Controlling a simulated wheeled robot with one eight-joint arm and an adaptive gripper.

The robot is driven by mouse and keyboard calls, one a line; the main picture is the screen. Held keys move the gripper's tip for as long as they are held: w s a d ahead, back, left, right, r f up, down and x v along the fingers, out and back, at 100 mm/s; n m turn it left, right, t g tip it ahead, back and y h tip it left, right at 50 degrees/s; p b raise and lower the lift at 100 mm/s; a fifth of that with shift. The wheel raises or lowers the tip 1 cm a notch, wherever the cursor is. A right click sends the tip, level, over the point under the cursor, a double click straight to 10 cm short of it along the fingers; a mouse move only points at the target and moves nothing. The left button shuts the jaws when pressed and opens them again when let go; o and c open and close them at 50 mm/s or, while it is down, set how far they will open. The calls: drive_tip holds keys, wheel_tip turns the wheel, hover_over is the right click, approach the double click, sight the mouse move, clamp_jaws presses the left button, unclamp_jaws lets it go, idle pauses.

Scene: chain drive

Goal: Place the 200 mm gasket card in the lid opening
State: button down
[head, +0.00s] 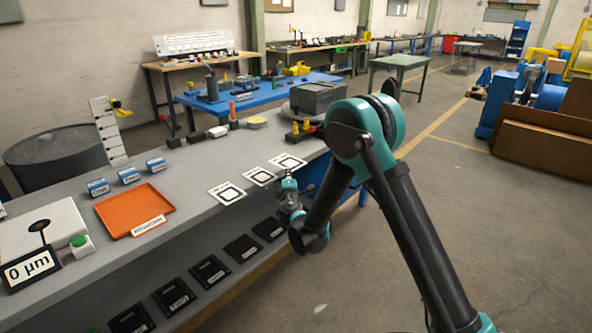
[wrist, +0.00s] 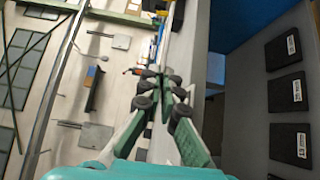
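In the head view my wrist stands at the bench's front edge, close to the far card; the fingertips are not clear there. I cannot make out the lid opening; a dark grey box (head: 318,97) stands at the bench's far end.
An orange tray (head: 133,209), blue labelled blocks (head: 128,175) and a 0 µm display (head: 29,269) are on the bench's left part. Several black labelled plates (head: 209,271) lie on the lower shelf; some show in the wrist view (wrist: 285,94).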

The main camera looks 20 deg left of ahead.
drive_tip(key=w+d+r+m+h, duration=0.1)
drive_tip(key=w+d+h, duration=0.1)
drive_tip(key=w+d, duration=0.75)
drive_tip(key=w+d+r+m+h, duration=0.15)
drive_tip(key=w+d, duration=0.25)
drive_tip(key=d, duration=1.1)
drive_tip(key=w+d+r+m+h, duration=0.1)
drive_tip(key=d+r, duration=0.1)
drive_tip(key=d, duration=1.3)
drive_tip(key=d+r+m+t+h, duration=0.1)
drive_tip(key=d+h, duration=0.1)
drive_tip(key=d, duration=1.3)
drive_tip(key=shift+w+r, duration=0.35)
drive_tip(key=shift+r, duration=0.05)
